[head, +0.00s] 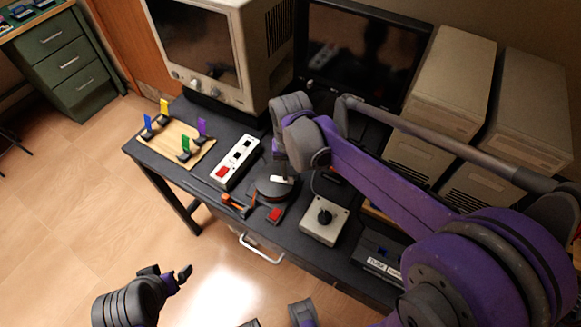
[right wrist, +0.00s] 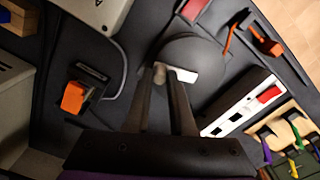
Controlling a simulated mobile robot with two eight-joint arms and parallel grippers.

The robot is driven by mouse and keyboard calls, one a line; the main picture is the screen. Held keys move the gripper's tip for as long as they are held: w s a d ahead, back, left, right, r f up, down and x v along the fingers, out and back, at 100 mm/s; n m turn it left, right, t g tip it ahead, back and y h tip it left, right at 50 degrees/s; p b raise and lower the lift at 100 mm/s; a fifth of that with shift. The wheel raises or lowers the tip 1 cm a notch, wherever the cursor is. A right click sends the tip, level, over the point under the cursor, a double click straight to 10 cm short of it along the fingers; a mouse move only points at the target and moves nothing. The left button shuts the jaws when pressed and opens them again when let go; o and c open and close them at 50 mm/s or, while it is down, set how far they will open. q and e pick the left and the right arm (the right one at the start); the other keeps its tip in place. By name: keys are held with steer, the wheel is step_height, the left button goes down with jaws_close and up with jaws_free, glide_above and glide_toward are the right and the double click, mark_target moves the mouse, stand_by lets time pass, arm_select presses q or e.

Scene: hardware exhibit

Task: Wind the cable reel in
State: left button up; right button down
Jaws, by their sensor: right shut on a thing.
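The cable reel (head: 272,190) is a dark round drum lying flat on the dark bench, with a white piece and a short grey handle on top. It also shows in the right wrist view (right wrist: 200,52), where the white piece (right wrist: 184,74) lies just beyond my fingertips. My right gripper (right wrist: 162,72) is shut on the grey reel handle (right wrist: 159,74) above the drum. In the head view my right arm comes over the bench from the right and partly hides the reel. My left gripper (head: 168,274) is open and empty above the floor, in front of the bench.
A white strip with a red switch (head: 236,161) lies left of the reel. Orange tools (head: 235,205) and a red-topped block (head: 275,214) lie in front. A knob box (head: 325,220) stands to the right. Monitors (head: 215,50) and beige computer cases (head: 455,75) stand behind.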

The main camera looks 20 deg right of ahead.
mark_target(284, 190)
steer(key=m, duration=0.1)
steer(key=s+a+m, duration=0.1)
steer(key=m, duration=0.1)
steer(key=shift+m, duration=0.3)
steer(key=shift+s+a+m, duration=0.2)
steer(key=shift+a+m, duration=0.15)
steer(key=shift+m, duration=0.6)
steer(key=shift+s+a+m, duration=0.15)
steer(key=shift+a+m, duration=0.15)
steer(key=shift+m, duration=0.65)
steer(key=c, duration=0.8)
jaws_free()
steer(key=shift+a, duration=0.1)
steer(key=shift+o, duration=0.2)
step_height(284, 190, up, 11)
steer(key=p, duration=0.1)
